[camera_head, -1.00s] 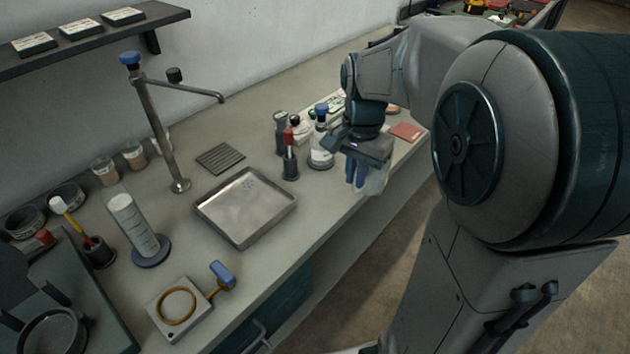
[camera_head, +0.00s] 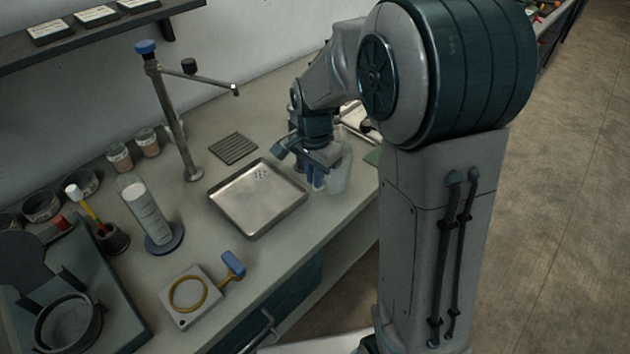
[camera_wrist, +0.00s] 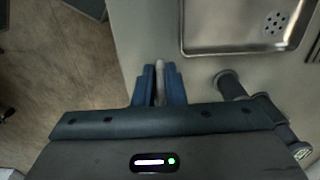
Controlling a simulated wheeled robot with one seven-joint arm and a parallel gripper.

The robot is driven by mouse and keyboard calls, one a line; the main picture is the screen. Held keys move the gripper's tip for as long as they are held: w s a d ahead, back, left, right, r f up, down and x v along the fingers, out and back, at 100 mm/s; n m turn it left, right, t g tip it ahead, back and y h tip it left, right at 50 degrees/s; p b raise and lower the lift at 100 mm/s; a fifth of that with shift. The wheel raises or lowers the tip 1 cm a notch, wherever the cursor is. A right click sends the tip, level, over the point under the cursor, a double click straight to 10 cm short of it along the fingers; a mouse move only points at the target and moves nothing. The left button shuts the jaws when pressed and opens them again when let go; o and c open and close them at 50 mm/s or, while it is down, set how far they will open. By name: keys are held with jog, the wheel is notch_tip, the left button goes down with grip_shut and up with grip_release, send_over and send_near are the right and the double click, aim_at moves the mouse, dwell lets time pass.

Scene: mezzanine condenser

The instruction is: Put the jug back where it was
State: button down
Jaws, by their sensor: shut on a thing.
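The jug (camera_head: 341,172) is a clear, see-through vessel at my gripper, near the front edge of the counter in the head view. My gripper (camera_head: 318,178) has its blue fingers closed on the jug's handle side. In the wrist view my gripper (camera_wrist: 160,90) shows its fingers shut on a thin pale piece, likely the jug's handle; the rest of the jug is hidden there. The jug is just right of the metal tray. I cannot tell how high above the counter it hangs.
The metal drain tray (camera_head: 258,226) lies left of my gripper, with a slotted mat (camera_head: 233,148) and a tall tap (camera_head: 174,125) behind. A measuring cylinder (camera_head: 147,212) and a gauge block with a ring (camera_head: 190,296) stand farther left. Bottles behind my gripper are mostly hidden.

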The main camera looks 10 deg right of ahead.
jog(key=shift+f, duration=1.35)
jog(key=shift+f, duration=0.1)
jog(key=shift+f, duration=0.15)
jog(key=c, duration=1.5)
grip_release()
jog(key=shift+r, duration=0.2)
